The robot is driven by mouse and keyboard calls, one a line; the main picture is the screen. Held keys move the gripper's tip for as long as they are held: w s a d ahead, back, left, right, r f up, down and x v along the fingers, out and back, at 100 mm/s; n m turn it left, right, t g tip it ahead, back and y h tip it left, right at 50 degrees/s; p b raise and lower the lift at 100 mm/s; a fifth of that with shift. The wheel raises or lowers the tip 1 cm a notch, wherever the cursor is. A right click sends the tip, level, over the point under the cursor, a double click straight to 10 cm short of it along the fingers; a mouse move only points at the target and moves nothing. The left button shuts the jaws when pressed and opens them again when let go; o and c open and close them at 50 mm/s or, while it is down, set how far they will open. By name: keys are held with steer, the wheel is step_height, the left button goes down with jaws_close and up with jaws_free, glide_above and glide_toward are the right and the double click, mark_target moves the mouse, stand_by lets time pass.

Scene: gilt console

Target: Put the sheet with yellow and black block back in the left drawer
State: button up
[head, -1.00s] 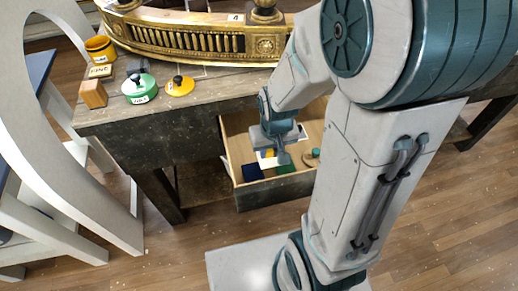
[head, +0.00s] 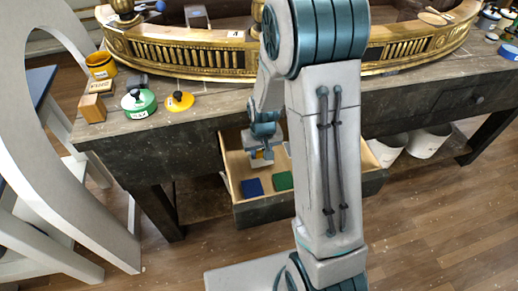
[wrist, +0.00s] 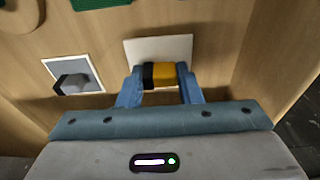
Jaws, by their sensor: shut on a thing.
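A white sheet (wrist: 180,48) carries a yellow and black block (wrist: 160,75). My gripper (wrist: 160,88) is shut on the block, with one finger at each end. In the head view, my gripper (head: 262,152) is over the rear left part of the open left drawer (head: 290,205), with the sheet largely hidden under it. I cannot tell whether the sheet touches the drawer bottom.
The drawer also holds a blue sheet (head: 252,187), a green sheet (head: 283,180) and a sheet with a grey block (wrist: 72,78). My arm hides the drawer's right part. Tins, blocks and a gilt piece (head: 190,55) stand on the bench top.

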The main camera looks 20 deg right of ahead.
steer(key=w+f, duration=0.2)
steer(key=shift+w, duration=0.3)
steer(key=shift+f, duration=0.1)
steer(key=shift+f, duration=0.2)
steer(key=o, duration=0.9)
steer(key=shift+r, duration=0.1)
